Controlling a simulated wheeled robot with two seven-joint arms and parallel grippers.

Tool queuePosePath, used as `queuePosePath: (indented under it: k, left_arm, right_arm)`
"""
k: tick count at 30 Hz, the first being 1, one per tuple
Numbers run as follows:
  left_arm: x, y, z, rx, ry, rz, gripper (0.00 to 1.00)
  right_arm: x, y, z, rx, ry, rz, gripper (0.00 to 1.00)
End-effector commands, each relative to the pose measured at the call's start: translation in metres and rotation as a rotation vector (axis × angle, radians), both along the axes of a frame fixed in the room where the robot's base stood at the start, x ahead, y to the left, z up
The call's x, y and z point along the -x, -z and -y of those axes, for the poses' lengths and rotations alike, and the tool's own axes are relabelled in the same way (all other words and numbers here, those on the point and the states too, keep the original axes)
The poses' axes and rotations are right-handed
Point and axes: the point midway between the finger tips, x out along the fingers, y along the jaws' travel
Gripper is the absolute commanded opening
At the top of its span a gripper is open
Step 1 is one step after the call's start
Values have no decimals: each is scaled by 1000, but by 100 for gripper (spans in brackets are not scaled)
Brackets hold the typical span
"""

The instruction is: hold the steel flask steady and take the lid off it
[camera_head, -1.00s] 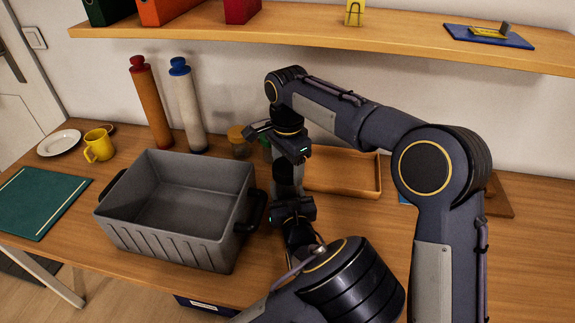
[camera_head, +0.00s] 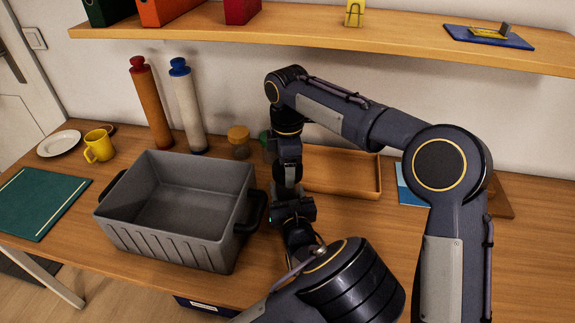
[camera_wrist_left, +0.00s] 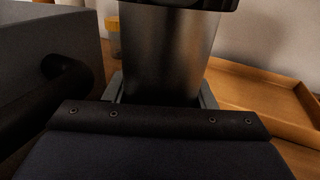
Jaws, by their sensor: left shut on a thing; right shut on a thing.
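The steel flask (camera_wrist_left: 168,55) stands upright in the left wrist view, filling its upper middle. It also shows as a small grey body between my two grippers in the head view (camera_head: 287,188). My left gripper (camera_wrist_left: 162,92) is shut on the flask, with a finger at each side of it. My right gripper (camera_head: 288,160) comes down from above and is shut at the flask's top, on the lid. The lid itself is mostly hidden by the gripper. A dark part crosses the flask's top in the left wrist view; I cannot tell whether it is lid or gripper.
A grey crate (camera_head: 165,240) stands close left of the flask. An orange-brown tray (camera_head: 345,190) lies to the right. A jar with a yellow lid (camera_head: 239,142) and two capped cylinders (camera_head: 152,105) (camera_head: 188,108) stand behind. A shelf (camera_head: 330,38) runs above my right arm.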

Motion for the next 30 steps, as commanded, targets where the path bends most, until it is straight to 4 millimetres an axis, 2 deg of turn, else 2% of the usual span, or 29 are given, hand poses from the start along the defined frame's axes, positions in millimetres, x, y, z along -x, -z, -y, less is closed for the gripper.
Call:
queuePosePath:
  k: [9, 12, 15, 17, 30]
  left_arm:
    - [0, 0, 1, 0, 1, 0, 0]
    - [0, 0, 0, 0, 1, 0, 0]
    - [0, 0, 0, 0, 1, 0, 0]
    - [0, 0, 0, 0, 1, 0, 0]
    - [0, 0, 0, 0, 1, 0, 0]
  right_arm:
    - [0, -1, 0, 0, -839, 0, 37]
    - [0, -1, 0, 0, -1052, 0, 37]
    - [0, -1, 1, 1, -1194, 1, 37]
    - [0, -1, 1, 1, -1243, 0, 37]
    - [0, -1, 1, 1, -1235, 0, 37]
